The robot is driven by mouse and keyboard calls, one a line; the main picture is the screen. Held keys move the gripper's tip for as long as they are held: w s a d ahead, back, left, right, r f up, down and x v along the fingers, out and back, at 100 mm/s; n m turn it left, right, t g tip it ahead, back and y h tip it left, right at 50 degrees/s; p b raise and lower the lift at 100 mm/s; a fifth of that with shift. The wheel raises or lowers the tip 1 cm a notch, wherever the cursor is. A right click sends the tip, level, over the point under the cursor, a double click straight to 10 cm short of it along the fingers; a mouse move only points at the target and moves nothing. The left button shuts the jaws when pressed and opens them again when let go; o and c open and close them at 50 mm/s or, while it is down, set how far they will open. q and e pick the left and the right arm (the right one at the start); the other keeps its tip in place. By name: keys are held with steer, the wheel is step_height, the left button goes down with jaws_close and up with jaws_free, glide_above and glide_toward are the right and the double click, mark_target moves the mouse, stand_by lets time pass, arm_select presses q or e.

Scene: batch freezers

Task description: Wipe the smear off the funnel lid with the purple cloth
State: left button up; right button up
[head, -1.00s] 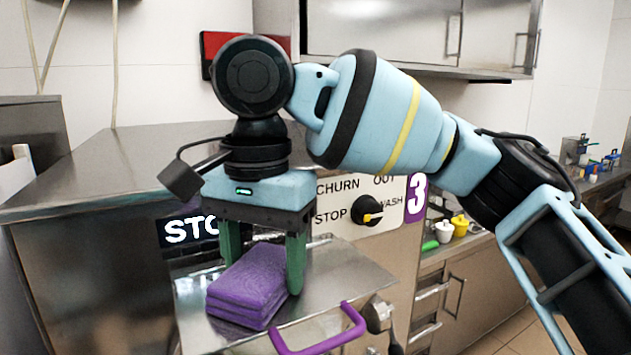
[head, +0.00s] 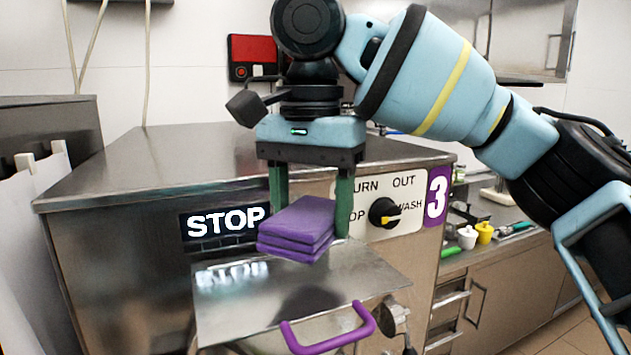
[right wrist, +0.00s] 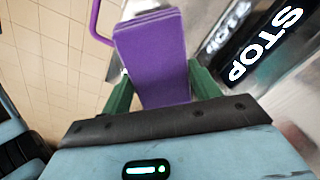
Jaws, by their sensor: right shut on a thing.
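The purple cloth (head: 296,226) is a folded, layered pad. My right gripper (head: 310,217) is shut on it, with one green finger at each side. In the right wrist view the cloth (right wrist: 152,60) sits between the green fingers (right wrist: 160,88). My left gripper is not in view.
A purple handle (head: 330,338) juts out below the shelf's front edge. Behind the cloth are a STOP display (head: 226,222) and a knob (head: 384,212) beside a number 3 label. The machine's flat steel top (head: 200,160) looks clear. Small cups stand on the right counter.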

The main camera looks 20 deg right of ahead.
steer(key=shift+d+r, duration=0.2)
steer(key=shift+r, duration=0.25)
steer(key=shift+s+r, duration=0.1)
steer(key=shift+r, duration=0.3)
steer(key=shift+w+a+r, duration=0.1)
steer(key=shift+w+r, duration=0.15)
steer(key=shift+r, duration=0.3)
steer(key=shift+s, duration=0.2)
steer(key=shift+w, duration=0.1)
